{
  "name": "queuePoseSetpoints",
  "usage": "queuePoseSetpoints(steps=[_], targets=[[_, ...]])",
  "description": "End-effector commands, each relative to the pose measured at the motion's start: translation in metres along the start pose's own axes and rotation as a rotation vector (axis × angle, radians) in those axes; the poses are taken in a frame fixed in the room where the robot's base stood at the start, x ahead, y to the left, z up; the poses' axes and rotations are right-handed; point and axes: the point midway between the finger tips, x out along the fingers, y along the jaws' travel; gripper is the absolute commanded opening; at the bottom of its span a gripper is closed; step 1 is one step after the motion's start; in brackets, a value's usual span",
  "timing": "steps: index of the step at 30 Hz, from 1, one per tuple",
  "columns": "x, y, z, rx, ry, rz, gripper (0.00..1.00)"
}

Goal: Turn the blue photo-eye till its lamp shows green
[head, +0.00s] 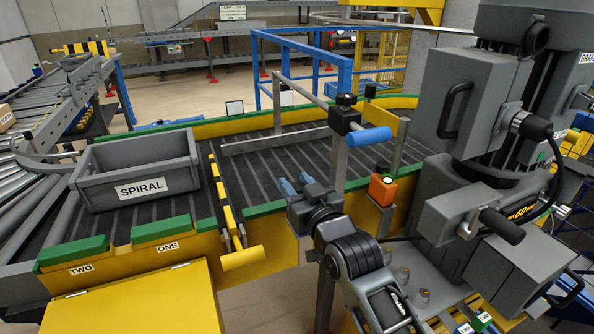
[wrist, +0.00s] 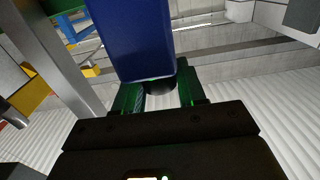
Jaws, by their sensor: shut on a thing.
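The blue photo-eye (wrist: 132,38) fills the upper middle of the wrist view as a smooth blue box. A dark round part shows under its lower end, between the fingers. My gripper (wrist: 160,92) is shut on the photo-eye, one finger on each side. The fingers have a dark green sheen; I cannot make out the lamp's face. In the head view my gripper (head: 297,184) is at the belt's near edge, left of the metal post. Blue shows at its tip there, but I cannot separate photo-eye from fingers.
An orange sensor box (head: 383,189) with a small green light stands on a bracket to the right. A post with a blue handle (head: 368,137) rises close beside my gripper. A grey SPIRAL tote (head: 137,171) sits on the belt, left of a yellow-black striped bar (head: 221,192).

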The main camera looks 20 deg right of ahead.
Motion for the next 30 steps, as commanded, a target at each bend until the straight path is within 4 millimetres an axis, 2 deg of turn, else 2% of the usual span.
queuePoseSetpoints(steps=[16, 17, 18, 22, 30], targets=[[-0.0014, 0.0016, 0.0004, -0.007, 0.005, 0.03, 0.1], [-0.0014, 0.0016, 0.0004, -0.007, 0.005, 0.03, 0.43], [-0.0014, 0.0014, 0.0004, -0.007, 0.005, 0.03, 0.47], [-0.0013, 0.0007, 0.0001, -0.007, 0.005, 0.028, 0.59], [-0.0027, -0.0002, 0.0, -0.006, 0.006, 0.027, 0.59]])
